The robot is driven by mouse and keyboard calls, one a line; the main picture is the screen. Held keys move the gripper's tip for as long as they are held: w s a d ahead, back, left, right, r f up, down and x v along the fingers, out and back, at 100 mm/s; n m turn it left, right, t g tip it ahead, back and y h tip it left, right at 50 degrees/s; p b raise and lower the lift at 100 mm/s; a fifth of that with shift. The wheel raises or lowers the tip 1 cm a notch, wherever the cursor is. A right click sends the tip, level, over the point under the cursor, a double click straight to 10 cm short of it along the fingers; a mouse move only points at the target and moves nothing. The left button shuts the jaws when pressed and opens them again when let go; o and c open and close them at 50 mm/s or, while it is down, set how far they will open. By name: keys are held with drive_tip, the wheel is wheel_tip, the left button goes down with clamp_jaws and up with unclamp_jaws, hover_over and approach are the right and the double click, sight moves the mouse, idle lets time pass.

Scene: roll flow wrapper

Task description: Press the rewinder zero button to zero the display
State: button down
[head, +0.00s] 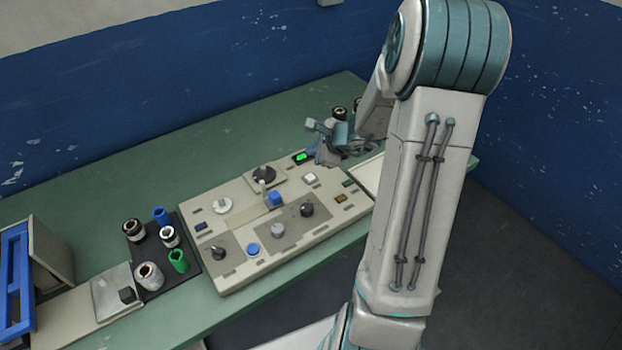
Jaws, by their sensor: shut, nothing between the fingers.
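A beige control panel (225,279) lies on the green bench with several knobs and buttons. A small lit green display (302,157) shows at its far edge. A white square button (310,178) sits just below that display in the picture. A round blue button (253,249) is near the front edge, and a blue block-like control (275,198) is near the middle. I cannot read labels, so I cannot tell which is the rewinder zero button. My gripper (323,160) is shut and empty beside the green display, above the panel's far right part. Its fingertips are small and partly hard to make out.
A dark mat (190,270) left of the panel holds several black, white, blue and green cylinders. A blue-framed unit (15,280) stands at the far left. A blue wall (150,70) rises behind.

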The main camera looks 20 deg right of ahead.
drive_tip(key=b, duration=0.4)
hover_over(313, 179)
wheel_tip(313, 179, down, 6)
drive_tip(key=shift+d+r, duration=0.1)
drive_tip(key=shift+r, duration=0.1)
drive_tip(key=shift+f+b, duration=0.8)
drive_tip(key=shift+b, duration=0.15)
idle(0.8)
drive_tip(key=shift+f+b, duration=0.45)
drive_tip(key=shift+b, duration=0.2)
drive_tip(key=shift+f+b, duration=0.4)
drive_tip(key=shift+b, duration=0.15)
idle(0.4)
drive_tip(key=shift+r, duration=0.15)
idle(0.3)
drive_tip(key=shift+r+p, duration=0.6)
drive_tip(key=shift+r, duration=0.15)
drive_tip(key=shift+r+p, duration=1.85)
drive_tip(key=shift+r, duration=0.65)
